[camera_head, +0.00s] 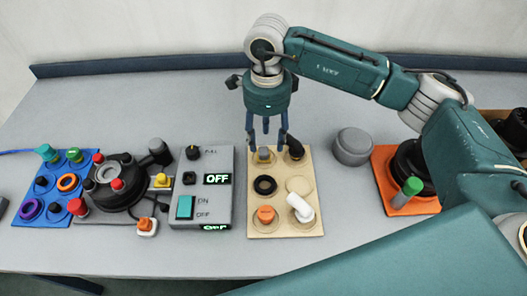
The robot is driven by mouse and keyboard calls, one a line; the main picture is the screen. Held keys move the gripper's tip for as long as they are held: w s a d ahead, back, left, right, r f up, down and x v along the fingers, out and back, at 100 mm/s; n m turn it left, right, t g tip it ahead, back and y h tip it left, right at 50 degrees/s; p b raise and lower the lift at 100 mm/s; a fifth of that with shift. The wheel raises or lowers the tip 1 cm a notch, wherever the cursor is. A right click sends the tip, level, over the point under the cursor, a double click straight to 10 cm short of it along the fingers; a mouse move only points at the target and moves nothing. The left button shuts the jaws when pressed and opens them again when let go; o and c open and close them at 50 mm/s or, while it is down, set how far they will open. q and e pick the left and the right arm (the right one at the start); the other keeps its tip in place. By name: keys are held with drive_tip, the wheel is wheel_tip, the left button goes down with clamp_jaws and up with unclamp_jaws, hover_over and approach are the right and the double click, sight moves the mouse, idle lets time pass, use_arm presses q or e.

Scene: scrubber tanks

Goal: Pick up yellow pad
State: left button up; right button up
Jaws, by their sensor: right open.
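The tan board (285,228) lies on the grey table and carries several small parts. A flat, pale yellow round pad (299,185) lies on its right side in the middle row. The pale pad is in front and to the right of the fingers. My left gripper is not in view.
On the board are a black ring (265,185), an orange knob (266,214), a white cylinder (300,206) and a black knob (295,149). A grey switch box (205,160) stands left, a grey round lid (352,146) right. The table behind is clear.

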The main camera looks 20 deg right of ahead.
sight(265, 150)
wheel_tip(265, 150, down, 4)
drive_tip(key=shift+w+a+r+p, duration=0.1)
drive_tip(key=shift+a+r+p, duration=0.05)
drive_tip(key=shift+p, duration=0.7)
drive_tip(key=shift+f, duration=0.3)
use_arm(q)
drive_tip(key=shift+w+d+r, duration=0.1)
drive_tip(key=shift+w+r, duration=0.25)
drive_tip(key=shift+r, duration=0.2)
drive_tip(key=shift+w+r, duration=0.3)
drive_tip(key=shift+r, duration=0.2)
use_arm(e)
drive_tip(key=shift+f, duration=0.15)
drive_tip(key=c, duration=1)
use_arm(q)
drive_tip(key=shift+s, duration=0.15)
use_arm(e)
drive_tip(key=shift+w+r, duration=0.1)
drive_tip(key=shift+r, duration=0.6)
use_arm(q)
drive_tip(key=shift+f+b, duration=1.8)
drive_tip(key=shift+b, duration=0.05)
use_arm(e)
drive_tip(key=shift+r, duration=9.35)
